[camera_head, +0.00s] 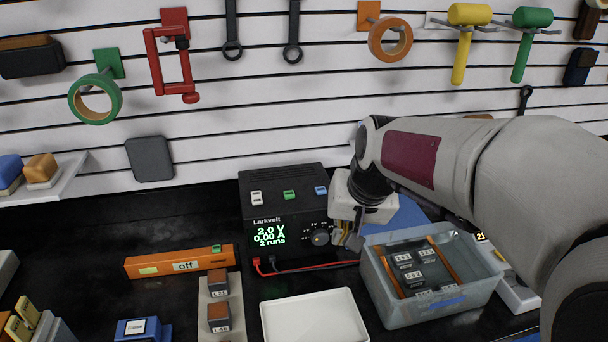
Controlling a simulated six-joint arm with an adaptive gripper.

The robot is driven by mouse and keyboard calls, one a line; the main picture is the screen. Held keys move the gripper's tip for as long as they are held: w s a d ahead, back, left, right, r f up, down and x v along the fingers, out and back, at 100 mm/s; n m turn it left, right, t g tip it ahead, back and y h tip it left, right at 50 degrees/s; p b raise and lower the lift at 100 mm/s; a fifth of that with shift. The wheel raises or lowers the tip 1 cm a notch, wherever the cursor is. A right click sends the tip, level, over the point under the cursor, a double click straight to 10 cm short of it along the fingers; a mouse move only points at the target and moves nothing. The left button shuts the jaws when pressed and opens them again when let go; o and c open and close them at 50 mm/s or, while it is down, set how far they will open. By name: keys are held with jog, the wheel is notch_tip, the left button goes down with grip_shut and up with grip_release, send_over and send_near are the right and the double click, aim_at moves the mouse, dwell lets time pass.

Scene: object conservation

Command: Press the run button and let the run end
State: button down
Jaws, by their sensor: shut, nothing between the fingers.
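A black Larkvolt power supply (283,215) stands at the back of the bench. Its green display (270,234) reads 2.0 V, 0.00 A, 2 runs. My gripper (350,241) points down, shut and empty, just right of the dial and in front of the unit's right side. Whether it touches the unit cannot be told.
An orange bar (180,262) labelled "off" lies left of the supply. Red and black leads (310,266) run rightward from it. A clear bin (390,295) with dark labelled blocks stands at right. A white tray (314,318) and a block rack (207,293) are in front.

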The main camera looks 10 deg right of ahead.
aim_at(322, 191)
jog(key=w+m, duration=0.1)
jog(key=w, duration=0.4)
jog(key=w+d+r+m+t, duration=0.1)
jog(key=w, duration=0.5)
jog(key=w+r+m+t, duration=0.1)
jog(key=w, duration=0.4)
jog(key=shift+w+d, duration=0.15)
jog(key=shift+d, duration=0.2)
jog(key=w+r+m+t, duration=0.1)
jog(key=w+r+t, duration=0.1)
jog(key=w+r, duration=0.3)
jog(key=shift+d+r+m, duration=0.2)
jog(key=shift+r+m, duration=0.1)
jog(key=shift+m, duration=0.1)
jog(key=shift+f, duration=0.15)
jog(key=shift+f, duration=4.3)
jog(key=shift+s+f, duration=0.1)
jog(key=shift+f, duration=0.75)
jog(key=shift+r, duration=0.85)
